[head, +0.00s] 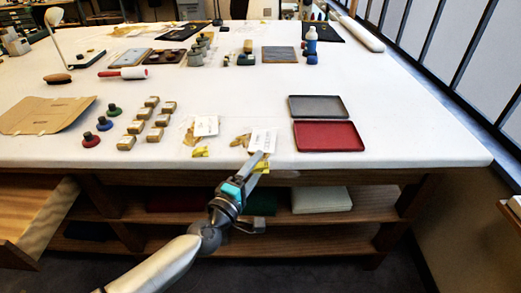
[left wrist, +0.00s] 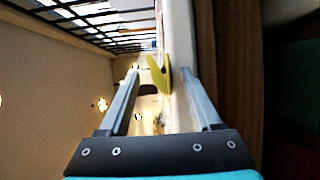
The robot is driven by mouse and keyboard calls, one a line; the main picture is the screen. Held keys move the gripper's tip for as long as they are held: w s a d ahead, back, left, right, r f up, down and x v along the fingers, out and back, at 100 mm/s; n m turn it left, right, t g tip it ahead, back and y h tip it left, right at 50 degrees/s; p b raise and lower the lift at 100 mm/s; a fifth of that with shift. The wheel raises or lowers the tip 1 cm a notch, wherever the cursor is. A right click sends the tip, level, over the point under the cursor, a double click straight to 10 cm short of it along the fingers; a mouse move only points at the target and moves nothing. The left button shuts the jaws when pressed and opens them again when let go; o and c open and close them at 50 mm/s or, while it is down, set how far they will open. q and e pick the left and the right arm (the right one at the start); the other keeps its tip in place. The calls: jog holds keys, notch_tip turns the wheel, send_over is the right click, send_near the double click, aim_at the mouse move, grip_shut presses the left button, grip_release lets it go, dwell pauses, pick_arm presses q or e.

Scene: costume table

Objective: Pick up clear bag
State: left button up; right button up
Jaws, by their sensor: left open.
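Two clear bags with white labels and tan contents lie near the front edge of the white table (head: 390,105). The right clear bag (head: 262,140) is just beyond my left gripper (head: 258,158), which partly covers it. The left clear bag (head: 205,126) lies beside it, with a yellow tag (head: 200,152) in front. My left gripper is open and reaches the table edge from the front. In the left wrist view, a yellow piece (left wrist: 157,75) shows between the open fingers (left wrist: 160,85). Contact cannot be told. My right gripper is not in view.
A red tray (head: 328,136) and a grey tray (head: 318,106) lie to the right. Small tan boxes (head: 154,134) and dark-knobbed discs (head: 91,140) stand to the left, beside a brown folder (head: 45,115). A wooden shelf (head: 335,232) lies under the tabletop. The table's right front is clear.

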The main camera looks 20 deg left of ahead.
pick_arm(q)
jog(key=shift+w+d, duration=0.1)
jog(key=shift+w, duration=0.25)
grip_shut()
dwell(0.3)
